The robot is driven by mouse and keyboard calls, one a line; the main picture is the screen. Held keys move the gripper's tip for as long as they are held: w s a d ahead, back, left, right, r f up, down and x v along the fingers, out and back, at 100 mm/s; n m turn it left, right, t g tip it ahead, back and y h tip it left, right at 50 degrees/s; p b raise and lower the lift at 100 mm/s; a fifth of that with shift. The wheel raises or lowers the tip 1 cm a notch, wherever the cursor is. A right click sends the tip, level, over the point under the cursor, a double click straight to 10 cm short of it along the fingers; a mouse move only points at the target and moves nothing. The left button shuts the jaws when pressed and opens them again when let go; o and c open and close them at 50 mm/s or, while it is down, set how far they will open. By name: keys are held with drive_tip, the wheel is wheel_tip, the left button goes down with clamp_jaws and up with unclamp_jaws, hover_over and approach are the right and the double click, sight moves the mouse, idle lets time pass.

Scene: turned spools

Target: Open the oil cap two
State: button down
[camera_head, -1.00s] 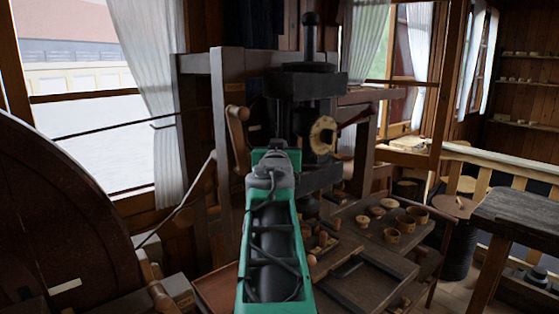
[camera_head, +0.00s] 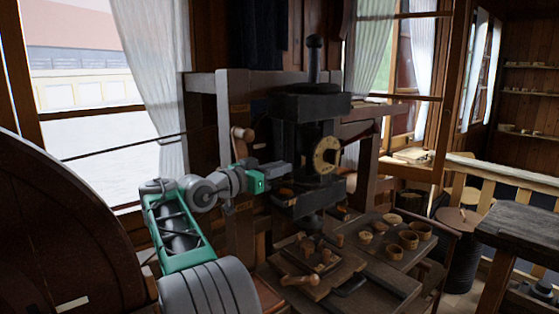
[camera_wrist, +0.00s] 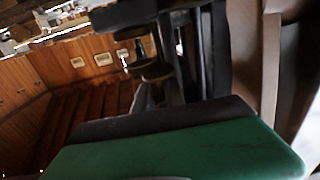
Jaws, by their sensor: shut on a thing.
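A dark machine head (camera_head: 312,108) stands on a wooden frame, with a round yellowish wheel-like disc (camera_head: 326,156) on its front. My gripper (camera_head: 287,174) reaches in from the left, level, with its tip against the dark lower block of the machine. It is shut on a small part there, which I take to be oil cap two; the jaws and the block hide it. Whether the cap's lid is raised cannot be told.
A small wooden bench (camera_head: 340,282) with wooden tools stands below my gripper. A board with several turned cups (camera_head: 408,240) is to its right. A big dark wheel (camera_head: 60,235) is at the left and a dark table (camera_head: 520,222) at the right. A wooden post (camera_head: 238,185) stands close behind my arm.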

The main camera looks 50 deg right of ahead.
drive_tip(key=shift+m+g, duration=0.3)
drive_tip(key=c, duration=1.7)
unclamp_jaws()
drive_tip(key=shift+s+d, duration=0.1)
drive_tip(key=shift+d, duration=0.05)
